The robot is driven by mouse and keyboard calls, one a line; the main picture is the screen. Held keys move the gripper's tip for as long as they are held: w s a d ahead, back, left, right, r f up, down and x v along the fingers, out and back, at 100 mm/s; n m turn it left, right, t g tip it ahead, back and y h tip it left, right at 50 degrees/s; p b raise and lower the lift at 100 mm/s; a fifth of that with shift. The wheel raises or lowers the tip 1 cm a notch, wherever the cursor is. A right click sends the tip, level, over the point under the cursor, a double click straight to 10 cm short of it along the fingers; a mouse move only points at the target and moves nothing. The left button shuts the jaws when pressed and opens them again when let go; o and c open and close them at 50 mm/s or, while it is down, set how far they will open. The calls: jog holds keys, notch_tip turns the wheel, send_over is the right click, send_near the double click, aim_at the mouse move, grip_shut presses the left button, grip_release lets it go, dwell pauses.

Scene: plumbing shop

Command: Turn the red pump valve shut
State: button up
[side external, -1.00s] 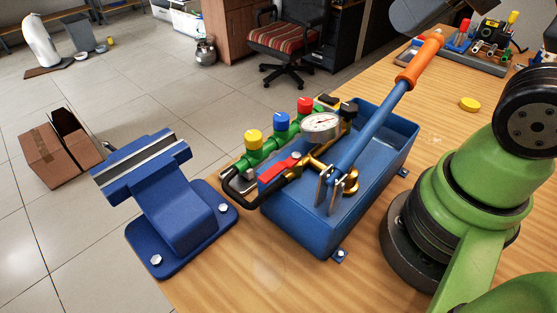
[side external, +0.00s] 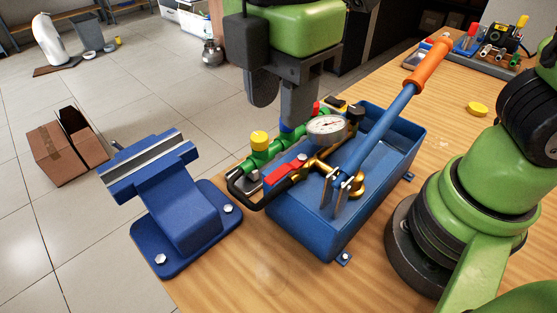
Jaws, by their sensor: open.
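The red valve lever (side external: 284,171) lies along the front of the blue test pump (side external: 310,235), slanting down to the left from its pivot by the brass fittings (side external: 318,165). My gripper (side external: 281,112) is open, pointing down from the top of the picture. Its fingers are above and behind the lever, over the green manifold (side external: 268,152), with no contact on the lever visible. One finger covers most of the manifold's blue knob (side external: 286,128); whether it touches it I cannot tell. A sliver of the red knob (side external: 316,108) shows beside that finger.
The pump's blue handle with orange grip (side external: 428,66) slants up to the right. A pressure gauge (side external: 326,128) stands above the valve. A blue vise (side external: 185,220) stands left, and a black hose (side external: 238,188) loops between them. A yellow cap (side external: 478,109) lies on clear bench.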

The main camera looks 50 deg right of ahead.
aim_at(278, 172)
notch_tip(278, 172, down, 10)
jog(key=shift+a+f, duration=0.1)
dwell(0.4)
grip_shut()
